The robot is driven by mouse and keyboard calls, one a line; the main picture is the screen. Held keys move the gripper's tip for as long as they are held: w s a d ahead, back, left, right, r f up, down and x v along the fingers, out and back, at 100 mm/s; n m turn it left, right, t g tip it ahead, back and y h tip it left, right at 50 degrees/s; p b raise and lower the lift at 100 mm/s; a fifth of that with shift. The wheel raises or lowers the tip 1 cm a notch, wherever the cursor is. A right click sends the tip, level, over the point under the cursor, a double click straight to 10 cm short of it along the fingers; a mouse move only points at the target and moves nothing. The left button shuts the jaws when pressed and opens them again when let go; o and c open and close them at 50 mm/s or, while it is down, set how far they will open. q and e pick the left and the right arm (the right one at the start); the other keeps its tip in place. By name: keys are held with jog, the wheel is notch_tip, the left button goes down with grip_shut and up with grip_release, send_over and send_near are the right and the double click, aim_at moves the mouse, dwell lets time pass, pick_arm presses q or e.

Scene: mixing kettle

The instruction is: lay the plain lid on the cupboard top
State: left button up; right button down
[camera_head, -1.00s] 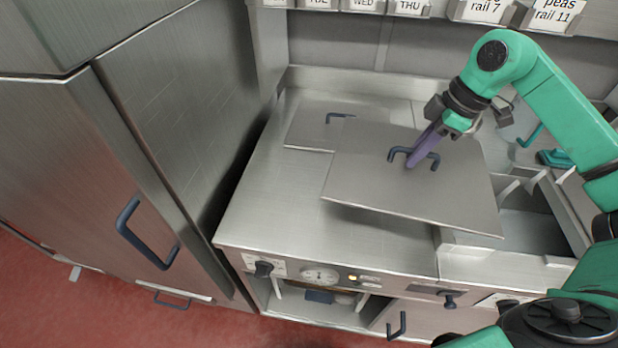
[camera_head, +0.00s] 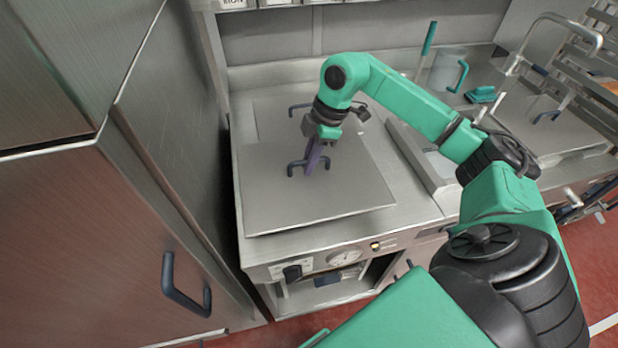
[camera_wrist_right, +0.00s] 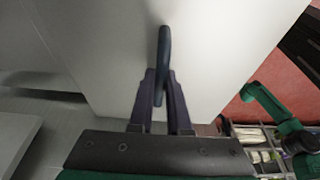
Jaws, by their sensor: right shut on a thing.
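The plain lid (camera_head: 345,190) is a flat square steel plate with a dark blue bar handle. My right gripper (camera_head: 314,165) is shut on that handle, and in the right wrist view the fingers (camera_wrist_right: 161,100) close around it. The lid lies roughly level over the steel cupboard top (camera_head: 415,207), near its left side and front edge. I cannot tell whether it touches the top or hangs just above it. It hides much of the top and part of another flat lid (camera_head: 270,115) behind it. My left gripper is not in view.
A tall steel cabinet (camera_head: 165,160) with a blue handle stands close on the left. Knobs and a dial (camera_head: 344,258) line the front panel. A clear jug (camera_head: 447,70) and a tap (camera_head: 555,30) stand at the back right.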

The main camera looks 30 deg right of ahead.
aim_at(313, 174)
jog(key=x, duration=0.3)
jog(key=shift+s+d, duration=0.2)
jog(key=f, duration=0.2)
jog(key=f+p, duration=0.1)
jog(key=f, duration=0.1)
jog(key=shift+d, duration=0.25)
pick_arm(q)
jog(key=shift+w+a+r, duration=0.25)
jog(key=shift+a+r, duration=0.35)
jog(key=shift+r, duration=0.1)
pick_arm(e)
jog(key=shift+a, duration=0.1)
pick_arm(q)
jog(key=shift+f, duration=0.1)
pick_arm(e)
jog(key=c, duration=0.9)
grip_release()
jog(key=shift+s+f, duration=0.1)
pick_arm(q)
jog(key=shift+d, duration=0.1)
pick_arm(e)
jog(key=shift+o, duration=0.2)
